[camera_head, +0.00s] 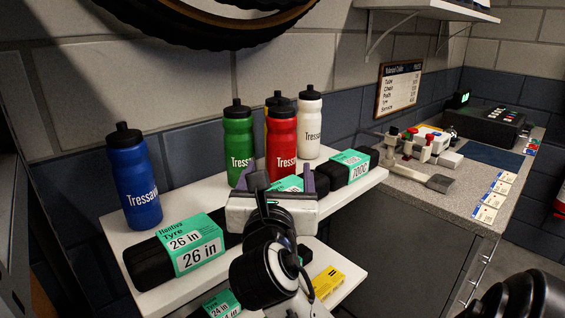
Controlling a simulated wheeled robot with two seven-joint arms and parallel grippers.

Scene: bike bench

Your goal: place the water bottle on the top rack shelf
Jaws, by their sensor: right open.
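Several water bottles with black caps stand upright on the white top rack shelf (115,240). The blue bottle (137,185) is alone at the left. The green bottle (238,142), red bottle (282,135) and white bottle (309,125) stand towards the back right, with a yellow bottle (267,110) mostly hidden behind the red one. My right gripper (279,178) is open over the shelf's front middle, its fingers pointing towards the red and green bottles. It hides their lower parts. I cannot tell if it touches any bottle. My left gripper is not in view.
A 26 in tyre box (182,250) lies front left on the shelf, another tyre box (348,168) at the right. A lower shelf holds a yellow box (327,283). A grey counter (470,185) with tools is at the right. A tyre (215,30) hangs above. Bare shelf shows around the blue bottle.

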